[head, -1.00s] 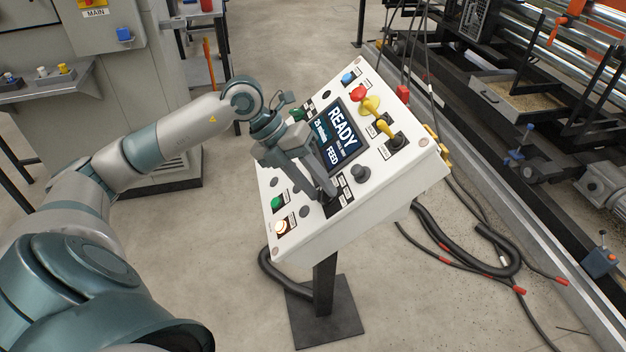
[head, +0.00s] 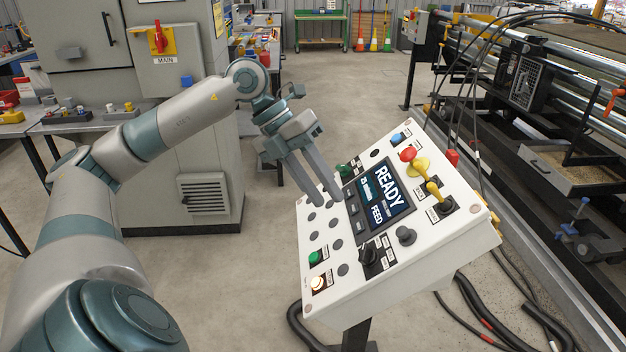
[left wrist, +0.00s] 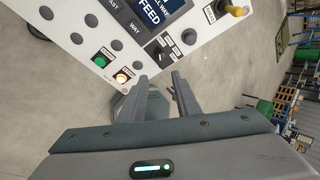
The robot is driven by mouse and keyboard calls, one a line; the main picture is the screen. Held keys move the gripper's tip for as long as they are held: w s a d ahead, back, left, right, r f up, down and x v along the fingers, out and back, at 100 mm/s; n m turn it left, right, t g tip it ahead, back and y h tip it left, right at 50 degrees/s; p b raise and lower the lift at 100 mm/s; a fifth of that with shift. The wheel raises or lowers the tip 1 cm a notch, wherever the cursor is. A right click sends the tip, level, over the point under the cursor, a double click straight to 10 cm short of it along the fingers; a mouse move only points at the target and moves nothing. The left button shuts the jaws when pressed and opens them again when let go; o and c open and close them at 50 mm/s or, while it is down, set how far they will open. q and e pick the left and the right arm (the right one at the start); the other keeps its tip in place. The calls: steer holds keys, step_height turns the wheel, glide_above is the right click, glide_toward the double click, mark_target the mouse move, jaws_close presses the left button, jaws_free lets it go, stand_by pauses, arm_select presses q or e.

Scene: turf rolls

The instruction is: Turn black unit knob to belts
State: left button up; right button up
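The white control panel (head: 345,305) stands tilted on a post, with its screen (head: 378,193) reading READY and FEED. A black selector knob (head: 370,255) with small labels around it sits below the screen; it also shows in the left wrist view (left wrist: 166,46). The labels are too small to read, and I cannot tell which one the knob points to. My left gripper (head: 324,198) is open and empty, above the panel's left part and apart from the knob. In the left wrist view its two fingers (left wrist: 163,88) stand apart with nothing between them. My right gripper is not in view.
A green button (head: 315,257) and a lit button (head: 318,283) are left of the knob. A round dark knob (head: 406,235), a yellow-handled lever (head: 434,190) and a red button (head: 408,154) are to its right. A grey cabinet (head: 190,150) stands behind my left arm.

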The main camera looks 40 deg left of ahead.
arm_select(q)
steer(key=shift+v, duration=1.5)
